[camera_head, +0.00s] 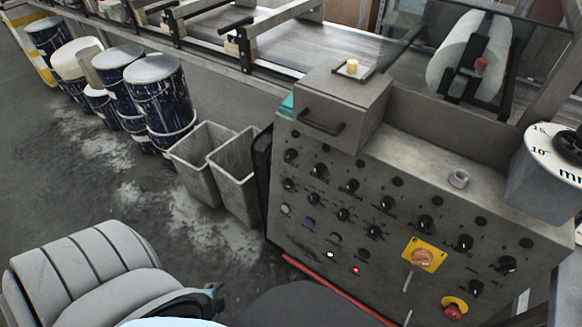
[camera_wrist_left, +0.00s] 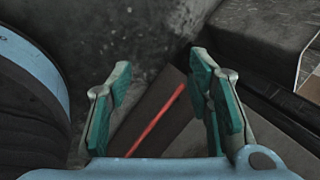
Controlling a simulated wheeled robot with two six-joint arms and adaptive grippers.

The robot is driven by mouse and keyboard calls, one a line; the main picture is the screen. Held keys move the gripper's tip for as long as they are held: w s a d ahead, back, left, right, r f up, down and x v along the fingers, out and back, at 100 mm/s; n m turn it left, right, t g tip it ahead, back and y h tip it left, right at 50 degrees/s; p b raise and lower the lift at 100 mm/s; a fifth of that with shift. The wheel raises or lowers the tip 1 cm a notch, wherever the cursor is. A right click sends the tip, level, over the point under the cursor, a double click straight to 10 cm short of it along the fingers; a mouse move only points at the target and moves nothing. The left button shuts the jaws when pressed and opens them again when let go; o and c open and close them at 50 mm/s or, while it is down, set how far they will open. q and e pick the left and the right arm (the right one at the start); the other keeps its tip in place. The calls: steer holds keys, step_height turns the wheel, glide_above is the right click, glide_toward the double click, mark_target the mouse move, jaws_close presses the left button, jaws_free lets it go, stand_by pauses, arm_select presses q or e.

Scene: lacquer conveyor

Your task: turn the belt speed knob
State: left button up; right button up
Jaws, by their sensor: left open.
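The grey control panel (camera_head: 300,220) stands at the right in the head view, its sloped face covered with several black knobs (camera_head: 386,203). The labels are too small to read, so I cannot tell which one is the belt speed knob. An orange rotary switch on a yellow plate (camera_head: 423,256) sits low on the face. My left gripper (camera_head: 214,298) shows only in small part at the bottom, left of the panel and apart from it. In the left wrist view my left gripper (camera_wrist_left: 161,68) is open and empty, with teal pads. My right gripper is not in view.
A red emergency button (camera_head: 454,308) is at the panel's lower right. Two grey bins (camera_head: 203,160) stand left of the panel, with several dark drums (camera_head: 160,95) behind. A red strip (camera_head: 330,290) runs along the panel's foot. The conveyor (camera_head: 300,40) lies at the back.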

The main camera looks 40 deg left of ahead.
arm_select(q)
steer(key=w+a+m+t+y+b, duration=0.1)
steer(key=w+a+m+t+b, duration=0.35)
steer(key=w+m, duration=0.3)
steer(key=m+t+h+b, duration=0.2)
steer(key=m+t+b, duration=0.75)
steer(key=m, duration=0.55)
glide_toward(286, 187)
steer(key=s, duration=0.6)
steer(key=shift+g, duration=0.3)
steer(key=w, duration=0.4)
steer(key=w+p, duration=0.1)
steer(key=w, duration=0.3)
steer(key=w+a+r, duration=0.1)
steer(key=w, duration=0.4)
steer(key=shift+w+a+f, duration=0.1)
steer(key=shift+w+f, duration=0.05)
steer(key=shift+w, duration=0.3)
jaws_close()
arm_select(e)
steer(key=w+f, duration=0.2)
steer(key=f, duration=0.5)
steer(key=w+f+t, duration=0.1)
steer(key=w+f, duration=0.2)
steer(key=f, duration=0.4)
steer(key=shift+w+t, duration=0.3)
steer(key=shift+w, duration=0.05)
